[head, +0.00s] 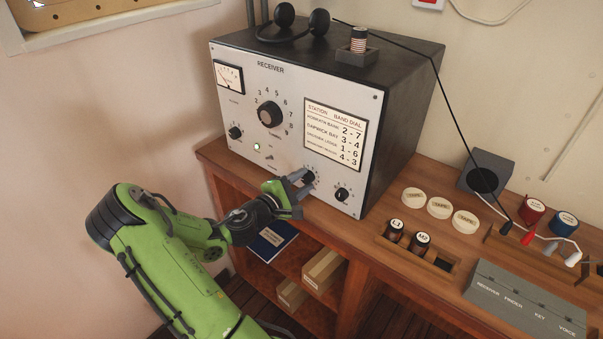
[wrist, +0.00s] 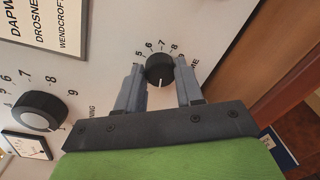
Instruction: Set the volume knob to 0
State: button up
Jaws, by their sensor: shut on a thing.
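The volume knob (wrist: 160,69) is a small black round knob with a white pointer line. My gripper (head: 300,186) is at it on the receiver's front. In the wrist view, my gripper's two grey fingers (wrist: 160,88) stand on either side of the knob and are shut on it. The pointer line shows on the knob's lower side in that view, towards my gripper's palm. Printed figures 5 to 8 show around the upper side; the lower figures are hidden or too small to read. In the head view, my fingers partly cover the knob (head: 308,177).
The receiver (head: 290,60) has a large dial knob (head: 270,114), also in the wrist view (wrist: 38,111), a small knob (head: 342,194) to the right and another (head: 235,132) at left. The wooden desk (head: 385,225) holds tape rolls, spools and a grey switch box (head: 525,300).

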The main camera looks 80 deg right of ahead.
jog(key=n+p, duration=0.3)
jog(key=shift+r, duration=0.1)
jog(key=shift+n+g+p, duration=0.3)
jog(key=shift+n+p, duration=1.1)
jog(key=shift+f, duration=0.2)
jog(key=o, duration=1)
jog(key=shift+w, duration=0.1)
jog(key=shift+o, duration=0.2)
jog(key=v, duration=1.5)
jog(key=shift+a, duration=0.3)
jog(key=shift+w+r, duration=0.1)
jog(key=shift+w, duration=0.1)
